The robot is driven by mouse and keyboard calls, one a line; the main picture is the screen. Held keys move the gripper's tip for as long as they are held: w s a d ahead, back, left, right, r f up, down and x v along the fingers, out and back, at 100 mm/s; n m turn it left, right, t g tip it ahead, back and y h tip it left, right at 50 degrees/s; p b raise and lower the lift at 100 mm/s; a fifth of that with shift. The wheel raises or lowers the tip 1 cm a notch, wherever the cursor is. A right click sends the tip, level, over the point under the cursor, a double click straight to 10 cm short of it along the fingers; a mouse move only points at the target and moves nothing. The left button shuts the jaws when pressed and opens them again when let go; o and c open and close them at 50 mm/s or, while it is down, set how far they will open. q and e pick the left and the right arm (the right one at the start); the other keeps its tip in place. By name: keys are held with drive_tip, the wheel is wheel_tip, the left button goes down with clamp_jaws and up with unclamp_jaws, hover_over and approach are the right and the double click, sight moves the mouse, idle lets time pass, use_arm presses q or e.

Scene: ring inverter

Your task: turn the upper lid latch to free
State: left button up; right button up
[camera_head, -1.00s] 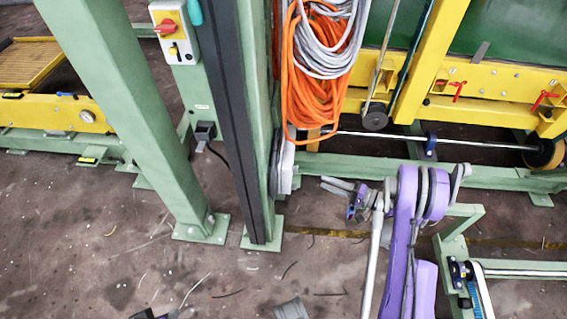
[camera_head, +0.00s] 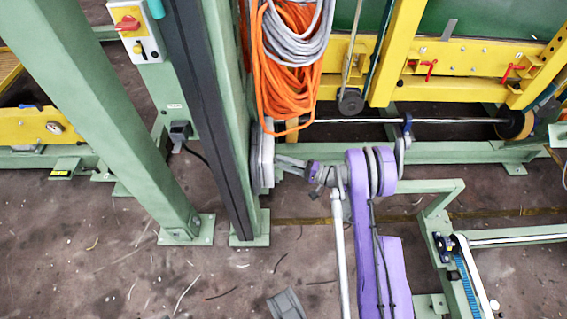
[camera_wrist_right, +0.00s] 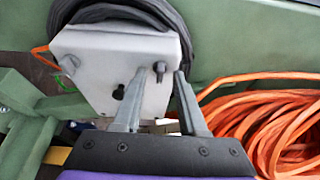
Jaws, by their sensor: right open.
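A light grey box (camera_wrist_right: 110,62) with a lid hangs on the green post and fills the upper left of the right wrist view. In the head view the box (camera_head: 262,158) shows almost edge-on. The lid has two dark latches: an upper one (camera_wrist_right: 159,70) at its right side and a lower one (camera_wrist_right: 118,92). My right gripper (camera_wrist_right: 161,74) is open, with its two fingertips on either side of the upper latch in the picture; I cannot tell whether they touch it. In the head view the right gripper (camera_head: 288,163) reaches left to the box. My left gripper is out of view.
A coil of orange cable (camera_head: 285,75) hangs just above the box and lies right of the fingers in the wrist view (camera_wrist_right: 275,125). Black cable (camera_wrist_right: 130,10) loops behind the box. A green post (camera_head: 225,110) stands left; a low green frame (camera_head: 435,200) stands right.

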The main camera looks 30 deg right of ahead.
drive_tip(key=shift+c, duration=0.3)
clamp_jaws()
drive_tip(key=shift+m, duration=0.3)
drive_tip(key=m+g, duration=0.2)
drive_tip(key=m, duration=0.2)
drive_tip(key=m+g, duration=0.3)
drive_tip(key=m, duration=0.1)
drive_tip(key=w+r+m+g+y+b, duration=0.1)
drive_tip(key=m+g, duration=0.1)
drive_tip(key=m, duration=0.2)
drive_tip(key=shift+d+m, duration=0.2)
drive_tip(key=shift+m, duration=0.2)
idle(0.3)
drive_tip(key=shift+g, duration=0.3)
